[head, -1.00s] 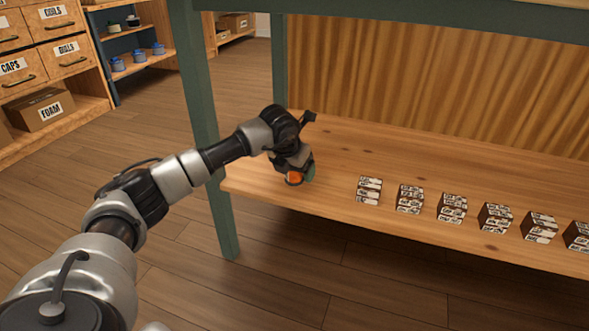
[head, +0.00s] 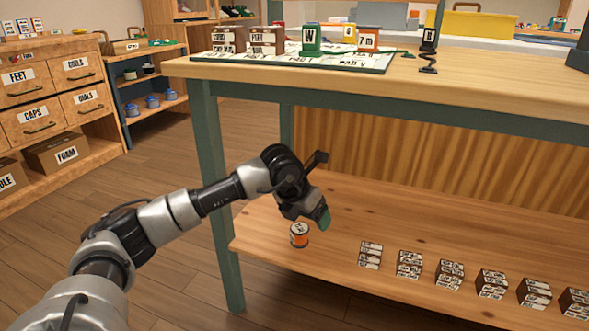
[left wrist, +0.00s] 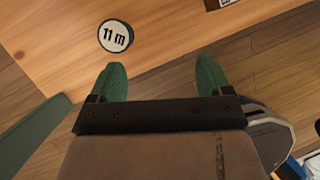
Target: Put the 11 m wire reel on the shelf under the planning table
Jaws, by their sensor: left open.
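The 11 m wire reel (head: 299,236) stands upright on the left part of the shelf (head: 330,210) under the planning table (head: 480,92). It is orange with a pale top; in the left wrist view the reel's round label (left wrist: 116,36) reads "11 m". My left gripper (head: 320,221) is just above and to the right of the reel, apart from it. In the left wrist view, the two green fingertips of my left gripper (left wrist: 159,75) are spread wide with nothing between them. My right gripper is not in view.
Several dark labelled boxes (head: 410,264) stand in a row along the shelf to the right. The tabletop holds a green-edged board (head: 285,57), small reels and boxes. Shelf space behind the reel is clear.

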